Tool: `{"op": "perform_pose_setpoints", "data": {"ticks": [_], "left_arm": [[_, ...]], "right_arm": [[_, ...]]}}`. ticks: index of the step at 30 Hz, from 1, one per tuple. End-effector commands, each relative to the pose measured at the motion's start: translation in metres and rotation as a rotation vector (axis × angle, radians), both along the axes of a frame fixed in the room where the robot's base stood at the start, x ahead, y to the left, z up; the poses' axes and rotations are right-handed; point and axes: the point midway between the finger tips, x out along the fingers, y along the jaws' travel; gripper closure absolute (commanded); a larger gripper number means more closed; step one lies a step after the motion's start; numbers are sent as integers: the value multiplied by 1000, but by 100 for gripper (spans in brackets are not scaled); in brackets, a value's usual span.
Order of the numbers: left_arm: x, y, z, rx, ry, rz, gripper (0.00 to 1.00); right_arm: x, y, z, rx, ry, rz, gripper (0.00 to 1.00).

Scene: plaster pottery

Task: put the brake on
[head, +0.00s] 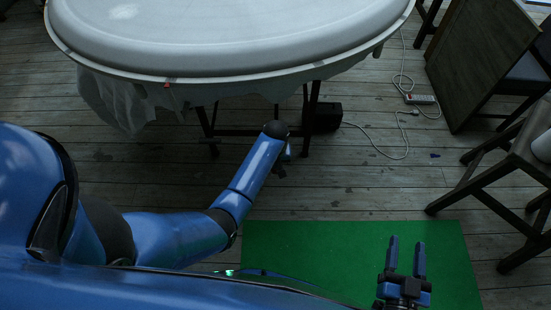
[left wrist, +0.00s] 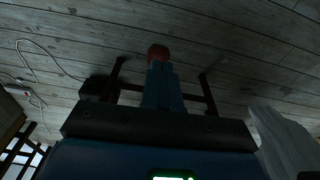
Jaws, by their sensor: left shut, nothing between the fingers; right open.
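A red rounded end (left wrist: 158,52) shows just beyond my left fingertips in the left wrist view; it may be part of the brake, but its shape is mostly hidden. My left gripper (left wrist: 161,72) is shut and empty, its blue fingers lined up with the red end. I cannot tell whether they touch it. In the head view my left arm reaches down in front of the dark stand (head: 236,131) under the big round grey-white top (head: 230,40), and my wrist hides most of that gripper. My right gripper (head: 405,257) is open and empty above the green mat.
A black box (head: 325,117) stands by the stand's right leg, with a white cable running to a power strip (head: 420,99). A dark panel (head: 478,60) and a wooden stool (head: 505,165) stand at the right. A green mat (head: 330,240) lies in front. Pale cloth (head: 120,100) hangs at left.

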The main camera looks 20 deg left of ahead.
Motion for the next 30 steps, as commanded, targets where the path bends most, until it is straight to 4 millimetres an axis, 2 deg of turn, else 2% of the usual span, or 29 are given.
{"op": "perform_pose_setpoints", "data": {"ticks": [1,6,20,25,30], "left_arm": [[-5,-1,7,0,2,-1,100],[-20,-7,13,1,1,-2,100],[-23,-8,12,0,-1,-1,100],[-25,-9,29,0,-2,-1,100],[-27,-10,58,-1,-4,-1,100]], "right_arm": [[0,0,12,0,0,0,50],[0,0,31,0,0,0,50],[0,0,31,0,0,0,50],[0,0,36,0,0,0,50],[0,0,43,0,0,0,50]]}}
